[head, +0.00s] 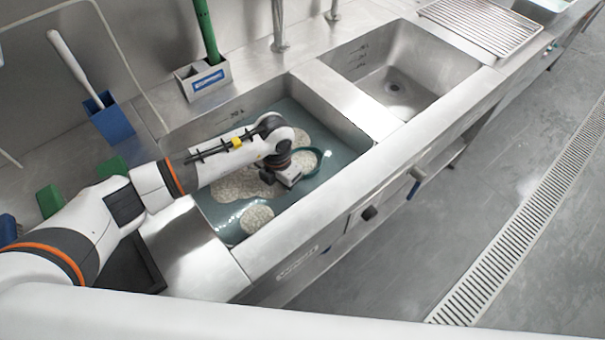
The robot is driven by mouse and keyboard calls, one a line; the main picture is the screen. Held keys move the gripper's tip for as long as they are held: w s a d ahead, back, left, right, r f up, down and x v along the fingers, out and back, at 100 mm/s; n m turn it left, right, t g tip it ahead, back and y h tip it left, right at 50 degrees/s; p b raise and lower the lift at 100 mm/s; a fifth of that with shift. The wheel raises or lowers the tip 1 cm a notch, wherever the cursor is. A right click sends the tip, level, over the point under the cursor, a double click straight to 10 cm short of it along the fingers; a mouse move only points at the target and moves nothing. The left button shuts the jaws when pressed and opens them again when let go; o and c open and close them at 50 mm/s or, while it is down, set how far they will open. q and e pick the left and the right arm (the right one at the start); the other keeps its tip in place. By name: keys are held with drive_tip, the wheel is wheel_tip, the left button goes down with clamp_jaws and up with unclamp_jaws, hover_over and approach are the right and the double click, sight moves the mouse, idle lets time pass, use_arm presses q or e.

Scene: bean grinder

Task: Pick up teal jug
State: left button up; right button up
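The teal jug (318,156) sits in the left sink basin, which holds bluish water with pale foam. Only part of its round teal rim shows, with pale foam inside or behind it. My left arm reaches in from the left over the basin. My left gripper (289,176) points down at the near left side of the jug and covers part of it. Its fingers are too small and hidden to tell whether they are open or shut, or whether they touch the jug. My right gripper is not in view.
The left basin (350,132) has steel walls around the water. An empty basin (398,84) lies to its right. A blue holder (112,122) with a white-handled brush and a grey caddy (203,76) with a green handle stand behind. Taps rise at the back edge.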

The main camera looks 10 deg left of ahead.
use_arm(q)
wheel_tip(320, 180, down, 2)
drive_tip(key=shift+f, duration=0.1)
clamp_jaws()
idle(0.4)
